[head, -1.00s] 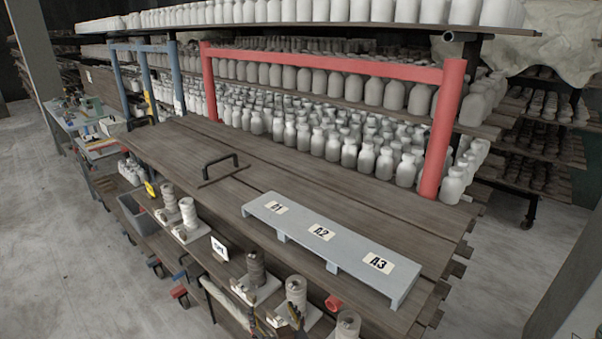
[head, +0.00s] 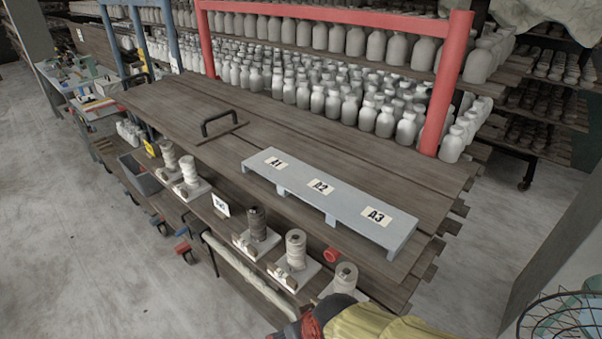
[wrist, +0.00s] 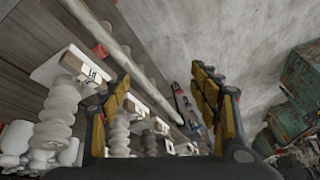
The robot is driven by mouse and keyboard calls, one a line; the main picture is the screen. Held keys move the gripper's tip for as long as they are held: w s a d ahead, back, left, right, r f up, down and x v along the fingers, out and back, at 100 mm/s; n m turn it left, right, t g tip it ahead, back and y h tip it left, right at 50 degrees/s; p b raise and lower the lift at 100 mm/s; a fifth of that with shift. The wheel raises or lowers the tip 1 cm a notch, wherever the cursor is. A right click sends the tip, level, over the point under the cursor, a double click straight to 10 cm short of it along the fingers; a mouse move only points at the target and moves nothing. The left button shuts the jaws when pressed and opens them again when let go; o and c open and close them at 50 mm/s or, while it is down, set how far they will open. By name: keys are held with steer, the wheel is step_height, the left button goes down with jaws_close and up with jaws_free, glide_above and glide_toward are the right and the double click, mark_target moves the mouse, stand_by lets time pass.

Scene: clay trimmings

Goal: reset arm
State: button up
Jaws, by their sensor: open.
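My gripper (wrist: 163,85) is open in the wrist view, its two yellow-and-black fingers spread wide. Nothing is held between them. In the head view the fingers do not show clearly; a yellow, red and dark shape (head: 365,322), which I cannot identify for sure, fills the bottom edge near the bench's front corner.
The wooden bench (head: 190,103) carries a grey rack labelled A1, A2, A3 (head: 290,192) and a black handle (head: 218,120). Stacked clay pieces (head: 258,228) stand on the lower front shelf. A red frame (head: 447,85) rises behind. A wire basket (head: 560,318) is at lower right.

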steer(key=s+d+r+m+t+h, duration=0.1)
steer(key=s+d+r+m, duration=0.1)
steer(key=d+r, duration=0.6)
steer(key=s+d+r+m+t+h, duration=0.1)
steer(key=s+d+r+m+h, duration=0.1)
steer(key=d+r, duration=0.6)
steer(key=d, duration=0.4)
steer(key=shift+s+d+r+m, duration=0.3)
steer(key=shift+s+d+r, duration=0.05)
steer(key=shift+s+r, duration=0.05)
steer(key=shift+c, duration=1.2)
